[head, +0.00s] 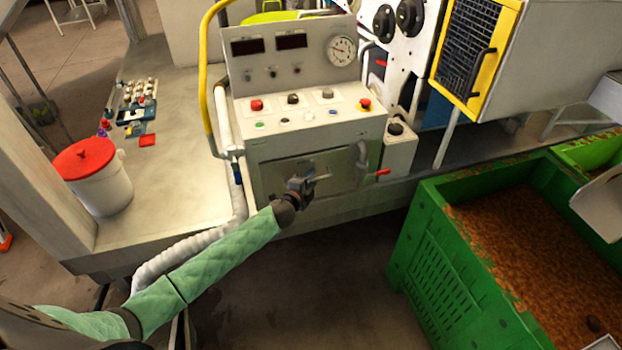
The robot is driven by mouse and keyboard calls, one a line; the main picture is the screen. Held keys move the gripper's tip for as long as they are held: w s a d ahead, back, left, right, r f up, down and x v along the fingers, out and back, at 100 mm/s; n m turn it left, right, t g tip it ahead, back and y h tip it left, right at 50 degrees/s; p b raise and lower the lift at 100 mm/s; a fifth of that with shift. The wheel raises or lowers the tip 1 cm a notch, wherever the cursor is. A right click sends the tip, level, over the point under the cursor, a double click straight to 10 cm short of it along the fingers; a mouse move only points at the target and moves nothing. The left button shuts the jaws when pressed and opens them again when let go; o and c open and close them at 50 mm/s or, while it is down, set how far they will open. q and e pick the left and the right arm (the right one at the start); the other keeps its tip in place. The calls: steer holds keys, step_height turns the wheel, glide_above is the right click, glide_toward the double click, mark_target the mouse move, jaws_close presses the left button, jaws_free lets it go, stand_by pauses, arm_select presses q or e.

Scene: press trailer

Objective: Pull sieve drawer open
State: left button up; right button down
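The grey control cabinet (312,105) stands on the trailer deck. A grey metal front panel (345,165), which looks like the sieve drawer, is set in its lower front and appears closed. My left arm, in a green quilted sleeve, reaches up from the bottom left. My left gripper (308,184) is in front of this panel, at a short light bar that looks like its handle. The dark gripper hides part of the panel. Its fingers are too small to tell whether they are open or shut on the bar. My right gripper is not in view.
A red-lidded white bucket (98,190) stands on the deck at left. A red-handled valve (378,173) sits right of the panel. A green crate (432,262) of brown material stands at right. Bare floor lies below the deck. A white hose (180,255) runs beside my arm.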

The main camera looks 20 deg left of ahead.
arm_select(q)
steer(key=shift+c, duration=0.2)
steer(key=c, duration=0.7)
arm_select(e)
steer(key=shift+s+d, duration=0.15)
